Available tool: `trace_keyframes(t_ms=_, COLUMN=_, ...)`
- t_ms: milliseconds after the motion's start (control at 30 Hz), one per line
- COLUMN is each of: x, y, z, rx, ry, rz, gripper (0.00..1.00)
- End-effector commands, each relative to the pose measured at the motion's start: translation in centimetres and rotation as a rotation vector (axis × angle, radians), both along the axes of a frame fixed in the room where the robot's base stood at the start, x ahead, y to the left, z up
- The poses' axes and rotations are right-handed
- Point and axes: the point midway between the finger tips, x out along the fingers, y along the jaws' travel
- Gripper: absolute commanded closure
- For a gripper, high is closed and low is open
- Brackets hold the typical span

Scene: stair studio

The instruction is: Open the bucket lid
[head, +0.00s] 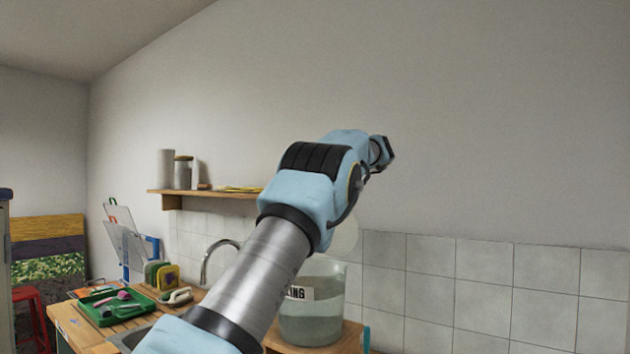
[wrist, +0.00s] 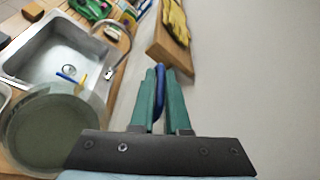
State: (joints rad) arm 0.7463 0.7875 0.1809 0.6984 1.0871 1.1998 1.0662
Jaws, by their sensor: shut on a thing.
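The bucket (head: 312,318) is clear, holds pale liquid and carries a white label ending in "ING". It stands on a wooden surface, partly behind my arm. In the wrist view the bucket (wrist: 50,132) is at the lower left, seen from above. A faint pale round shape (head: 347,237) shows above the bucket behind my arm; it may be the raised lid, but I cannot tell. My gripper (wrist: 160,75) has its green fingers shut on a narrow blue piece (wrist: 160,98). What the piece belongs to is hidden. In the head view the gripper's fingers are hidden beyond my wrist, high above the bucket.
A metal sink (wrist: 62,55) with a curved tap (head: 215,255) is beside the bucket. A wooden shelf (head: 215,194) with jars and a yellow item is on the wall. A green tray (head: 110,310) lies on the counter at left. The wall at upper right is bare.

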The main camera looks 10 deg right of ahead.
Motion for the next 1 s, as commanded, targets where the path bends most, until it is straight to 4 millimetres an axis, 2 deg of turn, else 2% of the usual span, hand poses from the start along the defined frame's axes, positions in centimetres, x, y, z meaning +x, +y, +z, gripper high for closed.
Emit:
trace_keyframes(t_ms=300, x=1.0, y=-0.9, z=0.3, rx=0.0, ry=0.0, rz=0.001, gripper=1.0)
trace_keyframes(t_ms=900, x=1.2, y=-1.1, z=0.4, rx=0.0, ry=0.0, rz=0.0, gripper=1.0)
trace_keyframes(t_ms=933, x=1.1, y=-1.1, z=0.4, rx=0.0, ry=0.0, rz=0.0, gripper=0.83)
trace_keyframes(t_ms=1000, x=1.1, y=-1.1, z=0.4, rx=0.0, ry=0.0, rz=0.0, gripper=0.75)
